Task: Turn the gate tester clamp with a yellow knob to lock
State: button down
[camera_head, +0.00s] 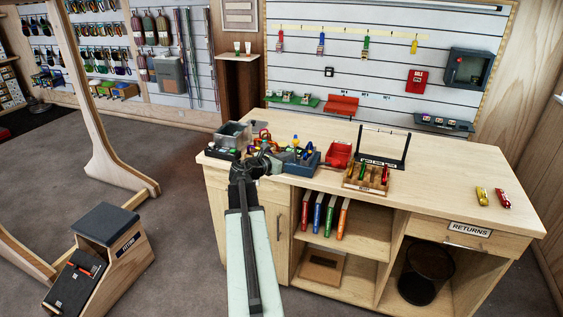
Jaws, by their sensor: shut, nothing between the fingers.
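A small yellow knob (295,142) stands up above a dark blue box or base (307,166) on the left half of the wooden counter. I take it for the gate tester clamp's knob, but it is too small to tell its turn position. My gripper (268,162) is at the end of my arm, just left of the blue base and below left of the yellow knob in the picture. It is shut and empty. It partly hides the things behind it. Contact with the base cannot be told.
A grey bin (233,134) is left of my gripper. A red bin (339,155), a wooden rack (365,186) and a black frame (406,150) stand to the right. Yellow and red carabiners (492,197) lie far right. The counter's right half is mostly clear.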

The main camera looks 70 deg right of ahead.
jog(key=b+x, duration=0.1)
jog(key=x, duration=0.6)
